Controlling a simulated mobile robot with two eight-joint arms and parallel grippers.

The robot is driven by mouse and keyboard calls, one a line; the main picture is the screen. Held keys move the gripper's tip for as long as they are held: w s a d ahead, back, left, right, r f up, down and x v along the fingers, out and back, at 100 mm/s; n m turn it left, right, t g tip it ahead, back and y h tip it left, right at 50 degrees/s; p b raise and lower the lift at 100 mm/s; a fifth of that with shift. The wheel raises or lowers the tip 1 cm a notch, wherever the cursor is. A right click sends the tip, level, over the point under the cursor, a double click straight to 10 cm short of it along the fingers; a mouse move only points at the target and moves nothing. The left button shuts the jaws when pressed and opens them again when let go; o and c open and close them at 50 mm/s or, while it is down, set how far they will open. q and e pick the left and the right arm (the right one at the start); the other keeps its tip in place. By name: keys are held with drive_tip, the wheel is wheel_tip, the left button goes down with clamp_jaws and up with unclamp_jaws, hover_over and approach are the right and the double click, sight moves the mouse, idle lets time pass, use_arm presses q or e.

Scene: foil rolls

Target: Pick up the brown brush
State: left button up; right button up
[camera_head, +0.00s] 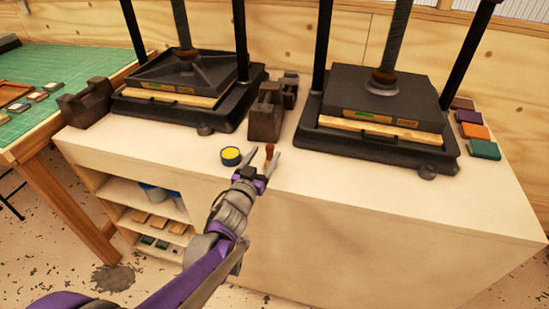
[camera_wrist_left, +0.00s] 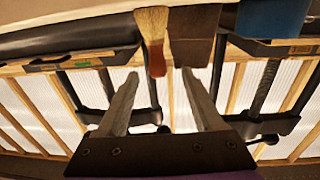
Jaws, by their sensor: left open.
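The brown brush (camera_head: 269,151) is on the pale bench top, between the two presses and near the front edge. In the left wrist view, the brush (camera_wrist_left: 154,42) shows tan bristles and a red-brown handle. It seems to stand upright on its bristles, as that view looks upside down. My left gripper (camera_head: 259,160) is open and empty at the brush. In the wrist view the handle end lies between the fingertips of my left gripper (camera_wrist_left: 160,76), apart from both. My right gripper is not in view.
A round yellow-topped tin (camera_head: 231,156) stands just left of the gripper. Dark metal blocks (camera_head: 265,112) stand behind the brush. The left press (camera_head: 180,80) and right press (camera_head: 375,105) flank it. Coloured blocks (camera_head: 475,131) lie at right. The bench front right is clear.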

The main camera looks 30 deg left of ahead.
use_arm(q)
drive_tip(key=w, duration=0.4)
drive_tip(key=w+a, duration=0.1)
drive_tip(key=w, duration=0.2)
drive_tip(key=shift+w+f, duration=0.1)
drive_tip(key=shift+f, duration=0.05)
clamp_jaws()
